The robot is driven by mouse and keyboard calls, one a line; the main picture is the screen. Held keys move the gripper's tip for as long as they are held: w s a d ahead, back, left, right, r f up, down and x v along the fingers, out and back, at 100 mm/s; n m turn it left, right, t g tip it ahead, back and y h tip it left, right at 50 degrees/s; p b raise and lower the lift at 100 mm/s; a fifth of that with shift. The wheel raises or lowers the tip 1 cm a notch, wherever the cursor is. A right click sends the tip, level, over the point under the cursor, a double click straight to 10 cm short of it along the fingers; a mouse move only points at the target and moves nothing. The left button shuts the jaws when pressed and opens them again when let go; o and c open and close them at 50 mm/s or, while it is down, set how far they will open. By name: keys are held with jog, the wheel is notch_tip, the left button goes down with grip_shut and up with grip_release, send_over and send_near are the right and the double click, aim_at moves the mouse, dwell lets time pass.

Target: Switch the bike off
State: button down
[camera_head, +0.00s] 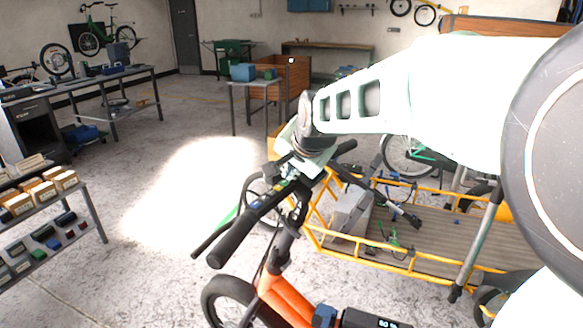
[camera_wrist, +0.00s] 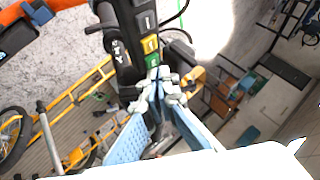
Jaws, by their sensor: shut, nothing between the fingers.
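The orange bike (camera_head: 285,298) stands at the lower middle of the head view, with its handlebar (camera_head: 235,240) running up to my gripper (camera_head: 290,168). In the wrist view, a black control unit on the handlebar carries a grey button (camera_wrist: 146,22), a yellow button (camera_wrist: 150,43) and a green button (camera_wrist: 152,60) in a row. My gripper (camera_wrist: 157,86) is shut and empty, with its fingertips close to the green end of the row. I cannot tell whether they touch it. A display (camera_head: 388,323) on the bike reads about 80 %.
A yellow-railed cargo bed (camera_head: 440,255) with a wooden floor lies right of the handlebar. A shelf (camera_head: 92,212) of small boxes stands at the left. Workbenches (camera_head: 130,80) stand behind. The floor between shelf and bike is clear.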

jog(key=shift+f, duration=0.15)
dwell(0.3)
jog(key=shift+f+b, duration=0.35)
jog(key=shift+b, duration=0.15)
jog(key=shift+r, duration=0.45)
jog(key=shift+w+r+p, duration=0.15)
jog(key=shift+r+p, duration=2.25)
jog(key=shift+r, duration=0.7)
jog(key=shift+f, duration=0.1)
